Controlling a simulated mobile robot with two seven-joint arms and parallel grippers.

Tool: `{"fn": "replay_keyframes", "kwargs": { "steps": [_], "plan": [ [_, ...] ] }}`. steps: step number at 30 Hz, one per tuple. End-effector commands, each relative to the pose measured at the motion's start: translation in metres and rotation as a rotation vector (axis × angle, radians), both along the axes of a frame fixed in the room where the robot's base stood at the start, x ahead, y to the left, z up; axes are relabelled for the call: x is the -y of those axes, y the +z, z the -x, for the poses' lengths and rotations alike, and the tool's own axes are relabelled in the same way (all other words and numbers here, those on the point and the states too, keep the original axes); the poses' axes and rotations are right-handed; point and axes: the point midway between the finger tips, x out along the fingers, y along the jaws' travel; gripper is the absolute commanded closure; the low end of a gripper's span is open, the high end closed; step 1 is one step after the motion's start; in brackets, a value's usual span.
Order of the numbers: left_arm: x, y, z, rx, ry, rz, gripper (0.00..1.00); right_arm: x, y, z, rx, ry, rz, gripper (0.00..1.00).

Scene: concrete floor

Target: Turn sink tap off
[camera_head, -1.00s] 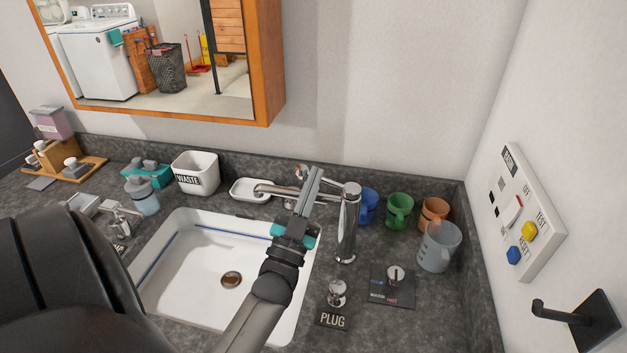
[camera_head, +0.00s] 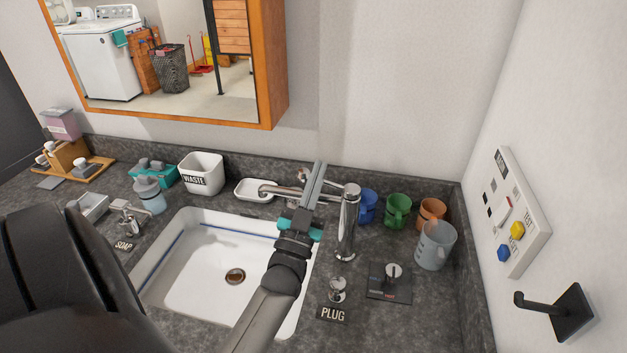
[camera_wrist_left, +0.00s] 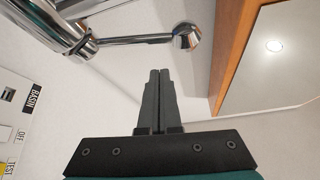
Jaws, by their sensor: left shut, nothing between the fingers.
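The chrome sink tap (camera_head: 348,222) stands upright at the right rear of the white basin (camera_head: 200,270). Its spout (camera_head: 275,189) points left over the basin. I see no clear water stream under it. In the left wrist view the chrome tap body (camera_wrist_left: 55,25) is at upper left, with a thin lever ending in a ball knob (camera_wrist_left: 187,38). My left gripper (camera_head: 320,165) is shut and empty, just left of the tap body and in front of part of the spout. In the wrist view its fingertips (camera_wrist_left: 159,72) are below the lever, apart from it in the picture. My right gripper is not in view.
Blue (camera_head: 367,207), green (camera_head: 397,211), orange (camera_head: 432,213) and clear (camera_head: 435,247) cups stand right of the tap. A plug knob (camera_head: 338,289) and small lever plate (camera_head: 390,282) are in front. A wall panel (camera_head: 515,210) and hook (camera_head: 560,308) are at right; the mirror cabinet (camera_head: 270,70) hangs above.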

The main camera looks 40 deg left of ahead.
Motion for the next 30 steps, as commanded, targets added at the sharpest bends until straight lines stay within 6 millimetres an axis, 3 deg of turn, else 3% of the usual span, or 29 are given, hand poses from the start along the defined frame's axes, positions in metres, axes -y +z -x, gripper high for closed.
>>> {"fn": "replay_keyframes", "kwargs": {
  "steps": [9,15,30],
  "plan": [
    [0.021,-0.033,0.054,-0.002,-0.001,-0.001,1.00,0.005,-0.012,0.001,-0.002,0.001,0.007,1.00],
    [0.029,-0.044,0.075,0.002,-0.001,-0.002,1.00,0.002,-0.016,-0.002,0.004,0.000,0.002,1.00],
    [0.031,-0.046,0.081,0.003,-0.001,-0.002,1.00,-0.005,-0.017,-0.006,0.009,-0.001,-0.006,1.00]
  ]
}}
